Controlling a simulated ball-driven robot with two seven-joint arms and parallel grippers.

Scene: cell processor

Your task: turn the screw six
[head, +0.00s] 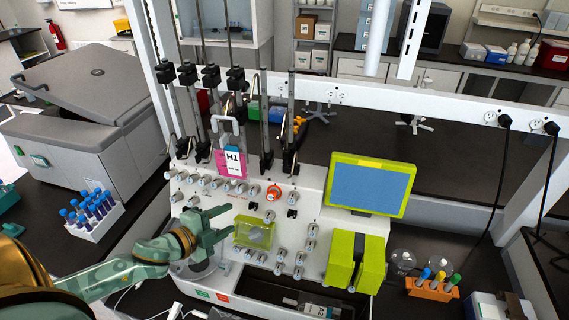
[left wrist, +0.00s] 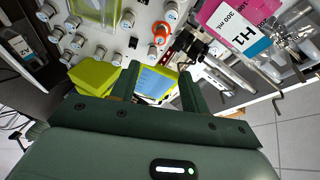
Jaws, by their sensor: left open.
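The cell processor's white front panel (head: 310,200) carries several grey-white round screws, including one in the upper row (head: 228,185) and one at lower right (head: 299,258). One knob with an orange ring (head: 273,193) stands out, and it also shows in the left wrist view (left wrist: 161,30). I cannot read any numbers, so I cannot tell which screw is six. My left gripper (head: 226,222) is open and empty in front of the panel's left part, and its two fingers show apart in the left wrist view (left wrist: 157,80). My right gripper is out of view.
A yellow-green framed screen (head: 370,185) and yellow-green blocks (head: 356,262) stand out on the right. A pink and white H1 bag (head: 231,162) hangs above the panel. A blue-capped tube rack (head: 95,215) is at left, and an orange tube holder (head: 433,287) at right.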

